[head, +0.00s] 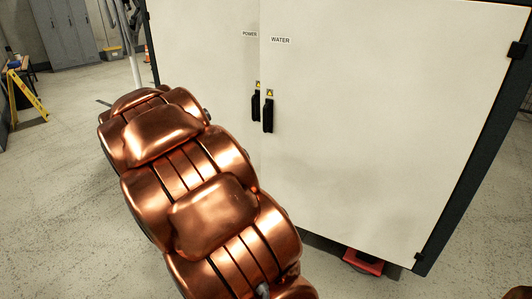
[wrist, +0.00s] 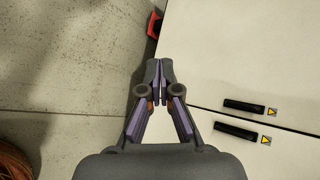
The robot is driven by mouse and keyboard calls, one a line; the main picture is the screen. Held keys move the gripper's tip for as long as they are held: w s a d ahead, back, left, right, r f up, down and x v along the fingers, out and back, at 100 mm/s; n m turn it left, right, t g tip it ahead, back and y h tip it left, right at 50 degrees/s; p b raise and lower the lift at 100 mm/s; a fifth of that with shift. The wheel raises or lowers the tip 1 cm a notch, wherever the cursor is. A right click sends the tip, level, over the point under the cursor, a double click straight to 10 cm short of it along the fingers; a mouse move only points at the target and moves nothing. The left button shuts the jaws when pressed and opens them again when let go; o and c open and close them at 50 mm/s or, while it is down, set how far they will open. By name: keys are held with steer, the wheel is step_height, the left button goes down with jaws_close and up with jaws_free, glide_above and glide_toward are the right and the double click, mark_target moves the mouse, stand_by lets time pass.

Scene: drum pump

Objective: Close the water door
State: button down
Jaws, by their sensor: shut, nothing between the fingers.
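The water door (head: 365,150) is the right-hand white panel of the cabinet, marked WATER, with hinges on its right side. Its free edge lies along the power door (head: 205,60), and the two look about flush; I cannot tell if it is fully latched. The black water door handle (head: 268,115) is beside the power door handle (head: 255,105). In the wrist view the water door (wrist: 240,50) is the upper panel, with its handle (wrist: 245,107) at right. My gripper (wrist: 160,64) is shut and empty near the doors' lower edge, apart from the handles. It is hidden in the head view.
A red object (head: 362,262) sits on the floor under the cabinet's lower edge. A yellow caution sign (head: 28,95) and grey lockers (head: 65,33) stand at the back left. The concrete floor (head: 60,200) at left is open.

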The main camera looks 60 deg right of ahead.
steer(key=w+d+f+m+h+b, duration=0.1)
steer(key=d+f+m+h+b, duration=0.25)
steer(key=d+m, duration=0.5)
steer(key=m+g+h+b, duration=0.7)
steer(key=m+g+h, duration=0.15)
steer(key=m, duration=0.75)
glide_toward(269, 138)
steer(key=shift+n+t, duration=0.25)
steer(key=shift+t, duration=0.3)
steer(key=d+b, duration=0.1)
steer(key=d, duration=0.5)
steer(key=shift+s+d+f+b, duration=0.1)
steer(key=shift+d+f+b, duration=0.1)
steer(key=shift+d+b, duration=0.15)
steer(key=shift+d+r, duration=0.1)
steer(key=shift+d, duration=0.15)
